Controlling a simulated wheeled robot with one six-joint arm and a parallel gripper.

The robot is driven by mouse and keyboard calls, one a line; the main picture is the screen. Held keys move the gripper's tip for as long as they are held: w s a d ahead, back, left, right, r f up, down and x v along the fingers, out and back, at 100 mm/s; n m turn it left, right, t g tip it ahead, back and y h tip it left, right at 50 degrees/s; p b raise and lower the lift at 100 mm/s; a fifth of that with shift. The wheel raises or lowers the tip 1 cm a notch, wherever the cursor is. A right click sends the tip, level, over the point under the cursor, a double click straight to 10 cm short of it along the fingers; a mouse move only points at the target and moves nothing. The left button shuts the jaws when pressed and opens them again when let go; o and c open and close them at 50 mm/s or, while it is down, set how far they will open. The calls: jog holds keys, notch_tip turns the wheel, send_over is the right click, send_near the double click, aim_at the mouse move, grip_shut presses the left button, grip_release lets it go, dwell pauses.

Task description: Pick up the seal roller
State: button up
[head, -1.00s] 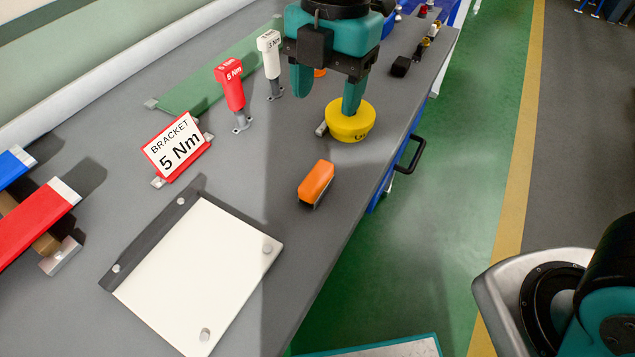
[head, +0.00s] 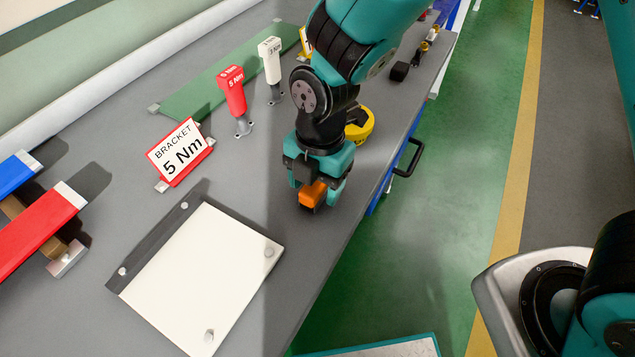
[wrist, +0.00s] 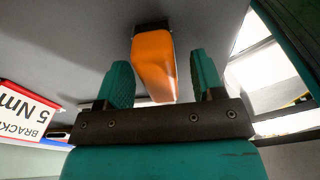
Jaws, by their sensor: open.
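The seal roller, which I take to be the small orange block with a black end (head: 312,193), lies on the grey bench near its right edge. In the wrist view its orange body (wrist: 153,62) points toward my gripper, between the two fingers. My gripper (head: 320,190) is open, with its teal fingers on either side of the roller. A gap shows on each side in the wrist view (wrist: 162,72). The gripper hides part of the roller in the head view.
A yellow round object (head: 361,127) stands close behind my gripper. A red "BRACKET 5 Nm" sign (head: 180,152), a red driver (head: 234,95) and a white driver (head: 270,60) are to the left. A white plate (head: 200,275) lies in front.

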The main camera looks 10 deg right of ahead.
jog(key=shift+f, duration=0.6)
jog(key=shift+s, duration=0.1)
grip_shut()
jog(key=shift+r, duration=0.1)
notch_tip(320, 180, up, 20)
jog(key=shift+b, duration=0.35)
jog(key=c, duration=0.7)
grip_release()
jog(key=shift+c, duration=1.4)
jog(key=shift+d, duration=0.1)
